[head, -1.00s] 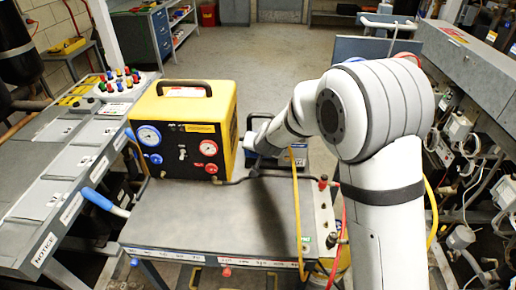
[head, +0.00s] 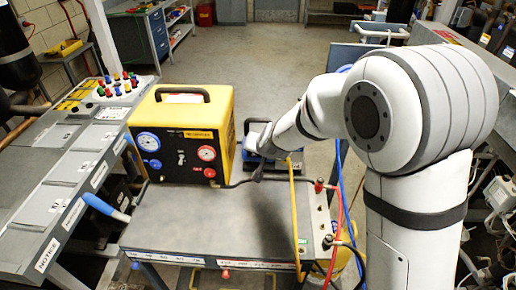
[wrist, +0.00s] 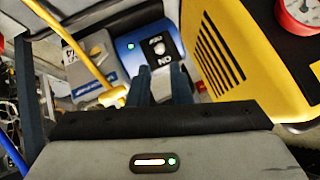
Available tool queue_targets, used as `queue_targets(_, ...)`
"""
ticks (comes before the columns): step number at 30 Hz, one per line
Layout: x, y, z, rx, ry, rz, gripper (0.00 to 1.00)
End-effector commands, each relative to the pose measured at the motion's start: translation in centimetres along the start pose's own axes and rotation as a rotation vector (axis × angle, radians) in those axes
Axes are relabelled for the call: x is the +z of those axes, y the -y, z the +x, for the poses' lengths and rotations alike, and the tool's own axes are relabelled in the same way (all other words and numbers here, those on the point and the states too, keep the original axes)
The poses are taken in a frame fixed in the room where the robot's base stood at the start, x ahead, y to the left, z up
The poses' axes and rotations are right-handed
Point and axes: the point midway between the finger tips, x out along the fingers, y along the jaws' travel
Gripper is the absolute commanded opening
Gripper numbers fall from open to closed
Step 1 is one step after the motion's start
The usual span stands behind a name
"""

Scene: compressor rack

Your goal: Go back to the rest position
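My gripper (head: 257,172) is at the end of my white arm, over the back right of the grey cart top, close to a blue device (head: 262,158). In the wrist view my gripper's two dark fingers (wrist: 160,72) stand apart with a narrow gap and nothing held between them. Whether the fingertips touch the device I cannot tell.
A yellow machine (head: 222,120) with gauges stands left of my gripper on the cart (head: 200,225). A yellow hose (head: 294,220), a red hose (head: 337,205) and a blue hose (head: 341,170) hang at the cart's right side. A grey bench (head: 60,190) is at left.

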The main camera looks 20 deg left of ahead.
Motion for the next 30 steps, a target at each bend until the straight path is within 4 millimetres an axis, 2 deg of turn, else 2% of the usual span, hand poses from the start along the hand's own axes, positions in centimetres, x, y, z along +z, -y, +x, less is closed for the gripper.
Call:
queue_targets(15,0.0,0.0,-0.1,0.000,0.000,0.000,0.18)
queue_targets(17,-0.3,-0.5,-0.9,0.001,0.003,0.001,0.18)
queue_targets(20,-1.0,-2.2,-3.5,0.005,0.022,-0.001,0.18)
queue_targets(23,-1.5,-5.0,-7.6,0.019,0.056,-0.008,0.18)
queue_targets(26,-1.1,-8.2,-12.1,0.048,0.100,-0.018,0.18)
queue_targets(30,0.7,-12.7,-18.4,0.108,0.164,-0.024,0.18)
